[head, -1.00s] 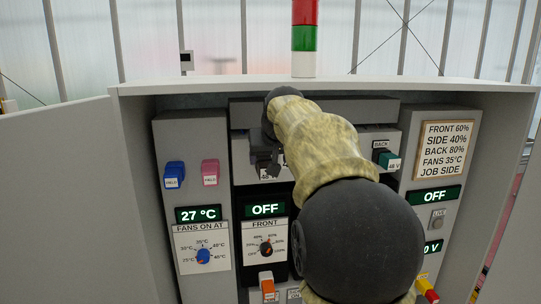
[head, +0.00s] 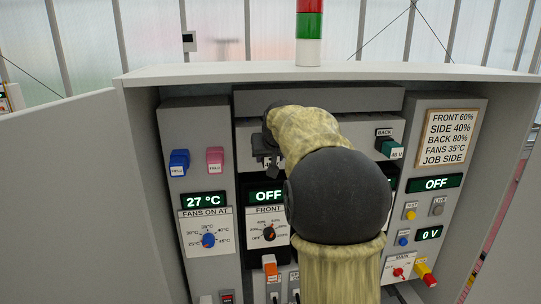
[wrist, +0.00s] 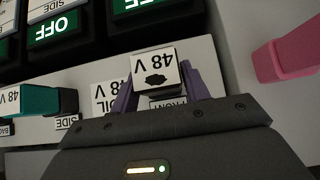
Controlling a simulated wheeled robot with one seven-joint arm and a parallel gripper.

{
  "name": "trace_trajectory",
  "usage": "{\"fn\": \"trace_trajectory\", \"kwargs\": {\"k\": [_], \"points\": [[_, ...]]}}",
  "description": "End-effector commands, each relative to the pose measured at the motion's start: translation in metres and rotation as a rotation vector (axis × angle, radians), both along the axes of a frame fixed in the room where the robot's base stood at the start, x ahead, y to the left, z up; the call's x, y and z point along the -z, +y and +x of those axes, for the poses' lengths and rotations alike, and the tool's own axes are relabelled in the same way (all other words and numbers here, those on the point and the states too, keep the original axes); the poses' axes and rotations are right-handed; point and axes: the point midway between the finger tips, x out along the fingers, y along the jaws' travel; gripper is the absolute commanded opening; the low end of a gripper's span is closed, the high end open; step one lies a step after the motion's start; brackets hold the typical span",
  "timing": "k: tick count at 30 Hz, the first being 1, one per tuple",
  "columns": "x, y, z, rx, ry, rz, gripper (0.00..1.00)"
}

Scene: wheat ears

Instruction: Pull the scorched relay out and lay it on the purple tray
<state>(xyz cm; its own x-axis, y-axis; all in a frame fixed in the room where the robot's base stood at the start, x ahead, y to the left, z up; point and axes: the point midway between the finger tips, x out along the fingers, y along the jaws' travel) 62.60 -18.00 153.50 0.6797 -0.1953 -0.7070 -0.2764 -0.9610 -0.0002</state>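The scorched relay (wrist: 157,72) is a small block with a white "48 V" face and a black burn mark. It shows upside down in the wrist view, in front of the grey panel by the FRONT label. The purple fingers of my gripper (wrist: 160,80) lie close against both its sides and look shut on it. Whether it is still in its socket cannot be told. In the head view my gripper (head: 270,163) is at the panel, partly hidden by my arm. The purple tray is not in view.
A teal relay (head: 390,147) sits under the BACK label. Blue (head: 179,162) and pink (head: 215,160) blocks are on the left panel. The cabinet's top board (head: 330,73) overhangs the panel, and a grey door (head: 60,170) stands open at left. FRONT display (head: 266,197) reads OFF.

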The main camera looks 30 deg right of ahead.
Motion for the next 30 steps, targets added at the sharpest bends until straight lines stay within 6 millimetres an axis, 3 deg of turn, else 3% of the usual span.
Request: {"fn": "trace_trajectory", "kwargs": {"k": [1, 4, 5, 11, 30], "points": [[-0.0002, 0.0000, -0.0001, 0.000, 0.000, 0.000, 0.36], [-0.0002, -0.0001, -0.0001, 0.000, 0.000, 0.000, 0.18], [-0.0005, -0.0001, -0.0001, 0.000, -0.001, 0.000, 0.40], [-0.0006, -0.0001, -0.0001, 0.000, -0.001, 0.000, 0.00], [-0.0003, 0.0022, -0.0080, 0.000, 0.000, 0.000, 0.00]]}}
